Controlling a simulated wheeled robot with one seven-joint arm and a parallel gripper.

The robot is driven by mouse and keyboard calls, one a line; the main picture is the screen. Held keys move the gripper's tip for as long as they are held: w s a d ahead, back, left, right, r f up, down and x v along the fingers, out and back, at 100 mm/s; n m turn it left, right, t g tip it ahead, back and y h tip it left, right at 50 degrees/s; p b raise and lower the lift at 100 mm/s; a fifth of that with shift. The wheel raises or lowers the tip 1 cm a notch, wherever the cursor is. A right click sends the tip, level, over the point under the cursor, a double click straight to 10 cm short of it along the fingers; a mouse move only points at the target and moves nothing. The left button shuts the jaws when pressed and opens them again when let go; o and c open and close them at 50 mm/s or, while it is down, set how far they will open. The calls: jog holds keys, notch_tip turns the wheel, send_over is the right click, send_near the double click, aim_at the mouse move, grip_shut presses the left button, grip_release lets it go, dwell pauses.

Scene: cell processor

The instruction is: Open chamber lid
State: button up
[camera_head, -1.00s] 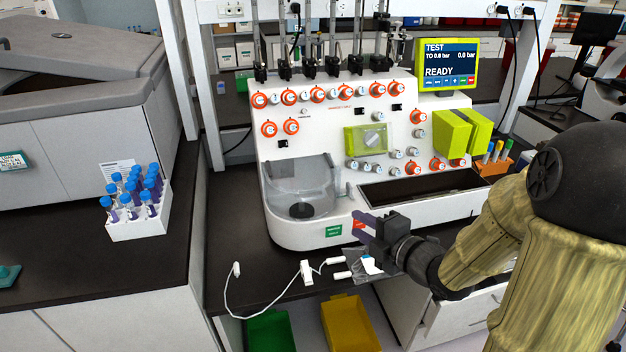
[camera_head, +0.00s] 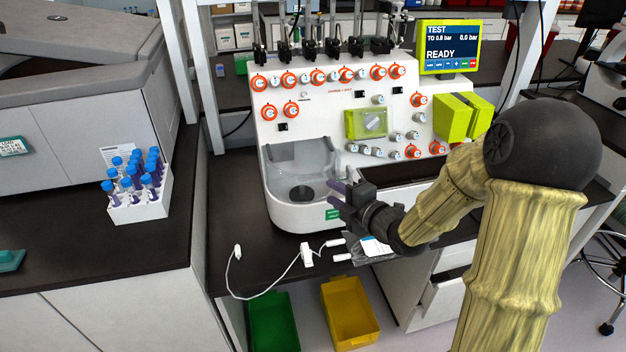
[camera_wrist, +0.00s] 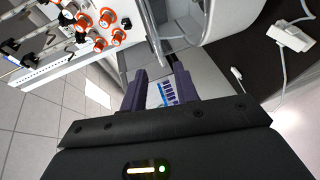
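The cell processor (camera_head: 330,120) is a white machine with orange-ringed knobs. Its chamber lid (camera_head: 300,160) is a clear cover over the round chamber at the machine's front left, and it looks closed. A dark round part (camera_head: 302,193) shows in the chamber. My gripper (camera_head: 333,194) is at the right front of the chamber, its purple fingers pointing left. In the wrist view my gripper (camera_wrist: 158,70) is open, with nothing held between its fingers. A clear edge of the chamber area shows just beyond the fingertips; whether they touch it I cannot tell.
A white rack (camera_head: 142,210) of blue-capped tubes stands on the left bench. A white cable (camera_head: 262,292) and a clear bag (camera_head: 372,250) lie on the bench below my gripper. Green (camera_head: 275,325) and yellow (camera_head: 350,312) bins are below. A screen (camera_head: 449,48) reads READY.

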aim_at(313, 182)
jog(key=p+x, duration=0.1)
jog(key=x, duration=0.8)
jog(key=shift+a, duration=0.1)
jog(key=shift+f, duration=0.1)
grip_shut()
